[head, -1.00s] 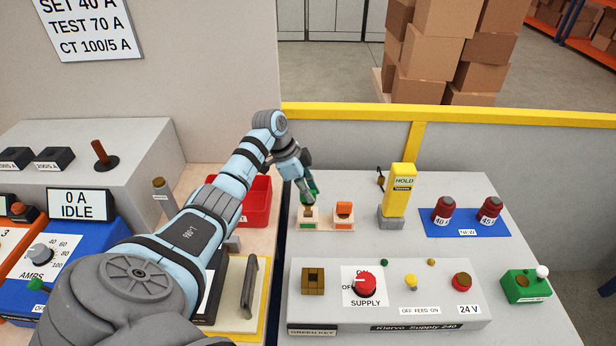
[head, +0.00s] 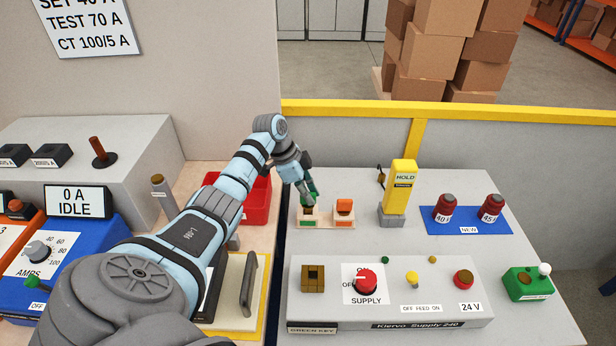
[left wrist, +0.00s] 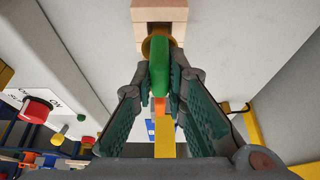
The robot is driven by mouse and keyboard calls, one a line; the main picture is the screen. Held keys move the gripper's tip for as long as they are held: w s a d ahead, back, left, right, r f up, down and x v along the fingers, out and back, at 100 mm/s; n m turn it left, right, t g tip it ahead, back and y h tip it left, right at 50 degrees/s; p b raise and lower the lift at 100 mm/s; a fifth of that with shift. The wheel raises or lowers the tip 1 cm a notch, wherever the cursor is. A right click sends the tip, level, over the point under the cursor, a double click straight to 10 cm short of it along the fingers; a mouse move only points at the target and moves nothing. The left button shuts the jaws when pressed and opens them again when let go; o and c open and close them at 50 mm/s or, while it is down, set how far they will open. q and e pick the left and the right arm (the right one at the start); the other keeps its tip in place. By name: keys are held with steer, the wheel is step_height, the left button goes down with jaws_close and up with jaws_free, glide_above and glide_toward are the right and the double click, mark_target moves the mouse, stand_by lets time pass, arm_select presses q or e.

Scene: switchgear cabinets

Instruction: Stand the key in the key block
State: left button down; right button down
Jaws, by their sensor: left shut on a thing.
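My left gripper (head: 308,190) is shut on the green key (left wrist: 158,75), whose green grip shows between the fingers in the left wrist view. A round brass part shows at the key's far end. The pale wooden key block (head: 326,224) lies on the grey table, with a green-marked place at left and an orange key (head: 344,207) standing at right. My gripper is over the green-marked place. The block's pale end also shows in the left wrist view (left wrist: 172,14), with a dark opening beside the brass part. I cannot tell whether the key is inside it. My right gripper is not in view.
A yellow HOLD post (head: 402,185) stands right of the block. The supply panel (head: 390,312) lies in front, with its red knob (head: 365,282). A red bin (head: 258,200) is behind my left arm. A blue mat (head: 465,223) holds two dark red parts.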

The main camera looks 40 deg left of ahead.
arm_select(q)
steer(key=shift+f+b, duration=0.65)
steer(key=shift+f, duration=0.55)
steer(key=c, duration=1.5)
jaws_free()
steer(key=shift+c, duration=0.2)
steer(key=shift+r, duration=0.1)
steer(key=v, duration=1.2)
